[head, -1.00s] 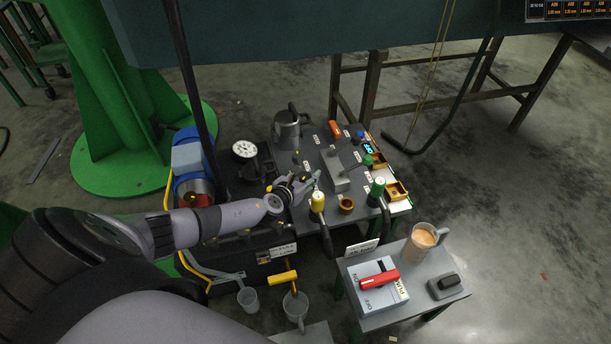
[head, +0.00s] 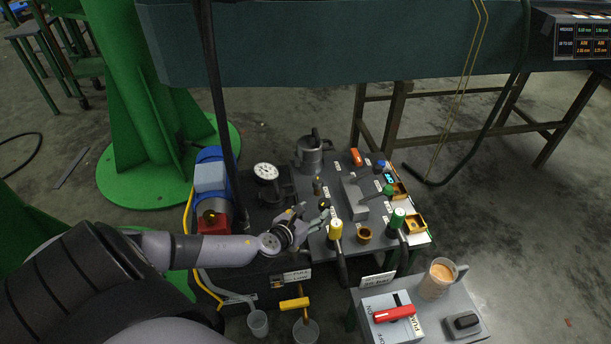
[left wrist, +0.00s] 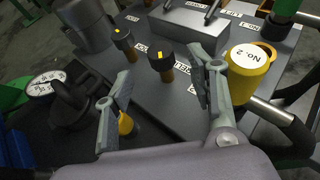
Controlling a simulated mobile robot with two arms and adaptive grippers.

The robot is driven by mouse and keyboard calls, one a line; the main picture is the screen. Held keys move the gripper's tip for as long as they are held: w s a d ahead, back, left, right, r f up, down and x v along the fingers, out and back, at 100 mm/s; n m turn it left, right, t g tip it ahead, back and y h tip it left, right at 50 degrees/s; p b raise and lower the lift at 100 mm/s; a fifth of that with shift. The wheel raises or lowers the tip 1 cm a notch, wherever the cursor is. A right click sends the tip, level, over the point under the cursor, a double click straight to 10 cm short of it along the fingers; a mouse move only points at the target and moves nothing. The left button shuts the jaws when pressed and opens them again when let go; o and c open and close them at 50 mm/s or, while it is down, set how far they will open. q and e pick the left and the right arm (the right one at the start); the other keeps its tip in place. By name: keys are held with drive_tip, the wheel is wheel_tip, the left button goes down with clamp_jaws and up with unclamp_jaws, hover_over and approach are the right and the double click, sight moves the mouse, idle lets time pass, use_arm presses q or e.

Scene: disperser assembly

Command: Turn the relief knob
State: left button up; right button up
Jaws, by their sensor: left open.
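Two black knobs with yellow marks on brass stems stand upright on the grey panel (head: 349,219). The nearer knob (left wrist: 161,60), whose partly hidden label seems to read "RELIEF", shows ahead between my left fingertips in the left wrist view. It also shows in the head view (head: 324,204). The other knob (left wrist: 123,40) stands farther back and left, also seen in the head view (head: 317,186). My left gripper (head: 311,217) is open and empty at the panel's left edge; its spread fingers (left wrist: 160,76) appear short of the nearer knob. My right gripper is out of view.
A yellow "No. 2" cap (left wrist: 250,72) stands close to the right finger. A grey block (left wrist: 188,30) lies behind the knobs. A red-handled switch box (head: 393,316) is at front right.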

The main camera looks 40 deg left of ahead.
use_arm(q)
drive_tip(key=shift+v, duration=1.7)
